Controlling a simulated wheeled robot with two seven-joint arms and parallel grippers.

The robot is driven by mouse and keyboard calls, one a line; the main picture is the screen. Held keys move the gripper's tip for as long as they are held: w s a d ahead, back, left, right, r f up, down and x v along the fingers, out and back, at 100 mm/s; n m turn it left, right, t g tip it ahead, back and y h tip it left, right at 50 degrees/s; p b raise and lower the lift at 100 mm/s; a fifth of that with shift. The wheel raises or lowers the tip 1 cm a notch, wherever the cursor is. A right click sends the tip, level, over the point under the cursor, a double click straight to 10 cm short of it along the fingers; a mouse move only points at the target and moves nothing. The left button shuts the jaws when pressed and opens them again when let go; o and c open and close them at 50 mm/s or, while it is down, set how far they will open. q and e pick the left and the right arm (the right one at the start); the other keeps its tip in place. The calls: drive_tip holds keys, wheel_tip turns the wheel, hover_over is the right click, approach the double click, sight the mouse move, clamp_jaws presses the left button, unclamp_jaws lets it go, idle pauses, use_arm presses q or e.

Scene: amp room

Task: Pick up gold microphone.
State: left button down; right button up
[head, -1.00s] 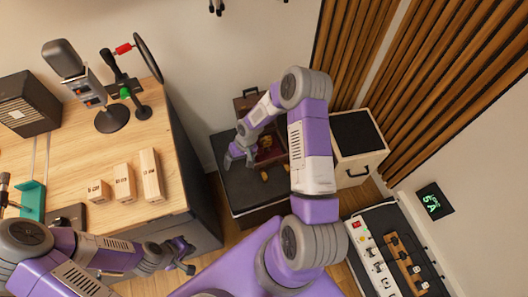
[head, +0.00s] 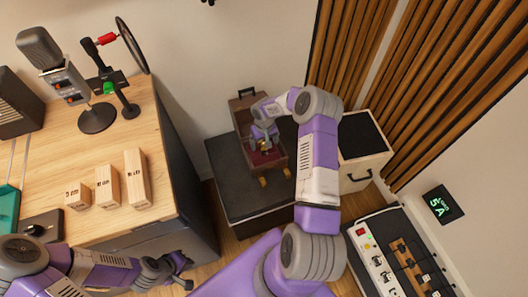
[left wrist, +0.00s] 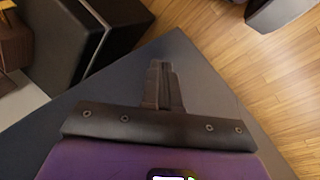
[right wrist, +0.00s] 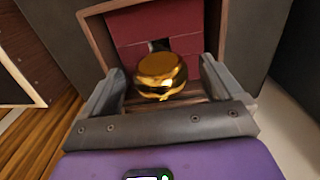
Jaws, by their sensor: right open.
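The gold microphone (right wrist: 160,74) shows its round, shiny top in the right wrist view, inside an open brown case with red lining (right wrist: 132,28). My right gripper (right wrist: 158,82) is open, with one finger on each side of the gold top; I cannot tell whether they touch it. In the head view my right gripper (head: 263,137) is over the case (head: 280,158) and hides most of the microphone. My left gripper (head: 184,272) is low beside the desk, its fingers together and empty in the left wrist view (left wrist: 163,85).
The case sits on a dark-topped box (head: 225,177). A wooden desk (head: 60,155) with a stand microphone (head: 42,50) and wooden blocks (head: 107,186) is at left. A cream cabinet (head: 362,168) and a power strip unit (head: 385,235) are at right.

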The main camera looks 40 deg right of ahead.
drive_tip(key=shift+f, duration=0.3)
drive_tip(key=shift+r, duration=0.1)
drive_tip(key=c, duration=1.6)
wheel_tip(320, 180, up, 10)
drive_tip(key=p, duration=0.3)
